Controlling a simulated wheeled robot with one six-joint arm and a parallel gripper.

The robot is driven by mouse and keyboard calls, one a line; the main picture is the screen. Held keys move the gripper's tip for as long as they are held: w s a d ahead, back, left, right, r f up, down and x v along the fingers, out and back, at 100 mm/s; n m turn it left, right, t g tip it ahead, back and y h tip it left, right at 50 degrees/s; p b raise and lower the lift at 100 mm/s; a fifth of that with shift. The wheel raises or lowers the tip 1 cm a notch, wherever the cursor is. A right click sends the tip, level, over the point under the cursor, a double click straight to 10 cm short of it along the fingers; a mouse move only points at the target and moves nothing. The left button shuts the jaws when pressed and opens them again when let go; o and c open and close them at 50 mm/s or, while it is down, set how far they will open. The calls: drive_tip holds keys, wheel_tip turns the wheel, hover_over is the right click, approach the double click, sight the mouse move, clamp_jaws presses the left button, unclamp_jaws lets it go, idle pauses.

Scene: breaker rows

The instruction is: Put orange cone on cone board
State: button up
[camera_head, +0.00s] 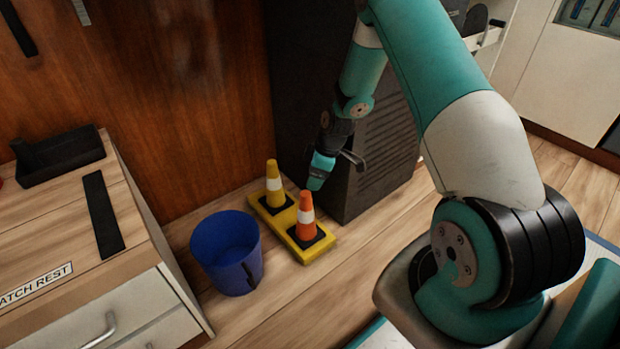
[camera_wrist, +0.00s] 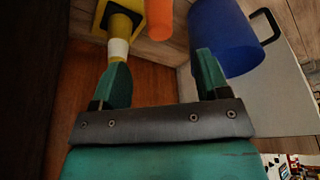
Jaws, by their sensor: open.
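The orange cone (camera_head: 306,217), with a white band and dark base, stands upright on the yellow cone board (camera_head: 318,252) at its near right end. A yellow cone (camera_head: 273,185) stands upright on the board's far left end. My gripper (camera_head: 322,180) is just above and right of the cones, apart from the orange cone in the head view. In the wrist view my gripper (camera_wrist: 162,78) is open with nothing between its teal fingers. The orange cone (camera_wrist: 159,18) shows at the top edge there, partly cut off, and the yellow cone (camera_wrist: 121,30) is by the left finger.
A blue bin (camera_head: 228,252) stands on the floor left of the board. A wooden-topped cabinet (camera_head: 50,235) is at the left. A dark cabinet (camera_head: 375,150) stands close behind my gripper. Wooden floor in front of the board is clear.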

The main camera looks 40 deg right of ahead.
drive_tip(key=s+a+r+m+y, duration=0.1)
drive_tip(key=s+a+r, duration=0.3)
drive_tip(key=a+r, duration=0.6)
drive_tip(key=s+a+r+y, duration=0.1)
drive_tip(key=s+a+r, duration=0.3)
drive_tip(key=a+r, duration=0.6)
drive_tip(key=s+a+r+g, duration=0.1)
drive_tip(key=s+a+r, duration=0.1)
drive_tip(key=s+r, duration=0.3)
drive_tip(key=s+a+r+m+g, duration=0.1)
drive_tip(key=s+a+r, duration=0.2)
drive_tip(key=s, duration=1.1)
wheel_tip(320, 180, up, 3)
drive_tip(key=shift+a+r, duration=0.15)
drive_tip(key=shift+a, duration=0.2)
wheel_tip(320, 180, up, 47)
drive_tip(key=p, duration=4.7)
